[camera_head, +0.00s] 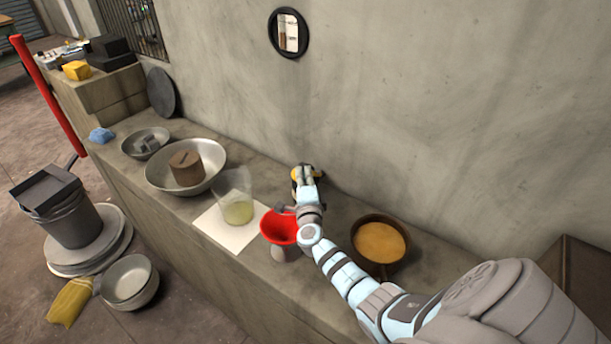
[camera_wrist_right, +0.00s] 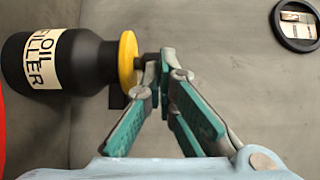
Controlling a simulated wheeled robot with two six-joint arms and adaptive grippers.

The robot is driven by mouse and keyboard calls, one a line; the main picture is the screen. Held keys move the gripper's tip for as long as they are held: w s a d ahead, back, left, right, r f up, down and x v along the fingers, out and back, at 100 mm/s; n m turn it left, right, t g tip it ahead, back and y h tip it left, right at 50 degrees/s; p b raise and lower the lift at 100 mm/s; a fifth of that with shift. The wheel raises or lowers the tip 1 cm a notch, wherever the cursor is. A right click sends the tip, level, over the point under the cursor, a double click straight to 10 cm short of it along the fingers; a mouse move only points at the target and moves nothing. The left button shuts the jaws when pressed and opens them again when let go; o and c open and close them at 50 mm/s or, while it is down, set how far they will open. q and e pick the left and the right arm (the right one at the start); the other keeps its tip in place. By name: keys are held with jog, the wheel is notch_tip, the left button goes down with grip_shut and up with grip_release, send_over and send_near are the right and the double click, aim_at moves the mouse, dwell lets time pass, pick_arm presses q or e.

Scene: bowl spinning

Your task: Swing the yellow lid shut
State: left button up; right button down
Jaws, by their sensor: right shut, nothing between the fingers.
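The yellow lid (camera_wrist_right: 128,62) is a round disc at the mouth of a black bottle (camera_wrist_right: 85,62) labelled "OIL FILLER" in the right wrist view. A short dark knob (camera_wrist_right: 149,62) sticks out from its face. The lid lies across the mouth; I cannot tell if it is fully seated. My right gripper (camera_wrist_right: 172,68) is shut and empty, its tips close beside the knob; contact is unclear. In the head view, my right gripper (camera_head: 304,172) reaches to the back of the ledge by the wall and hides most of the bottle. My left gripper is not in view.
A red funnel (camera_head: 281,228) stands just in front of the right gripper. A brown pan (camera_head: 379,243) is to its right, and a clear beaker (camera_head: 237,197) on white paper to its left. The wall (camera_head: 420,120) is close behind, with a round black-framed mirror (camera_head: 288,33).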

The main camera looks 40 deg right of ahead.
jog(key=shift+w+h, duration=0.1)
jog(key=shift+h, duration=0.2)
jog(key=m+g+h, duration=0.1)
jog(key=w+m+g+h+b, duration=0.1)
jog(key=m+g+h, duration=0.1)
jog(key=shift+w+f+b, duration=0.1)
jog(key=shift+w+b, duration=0.15)
jog(key=shift+b, duration=0.15)
jog(key=shift+w+d+b, duration=0.35)
jog(key=shift+w+d, duration=0.05)
jog(key=shift+w, duration=0.4)
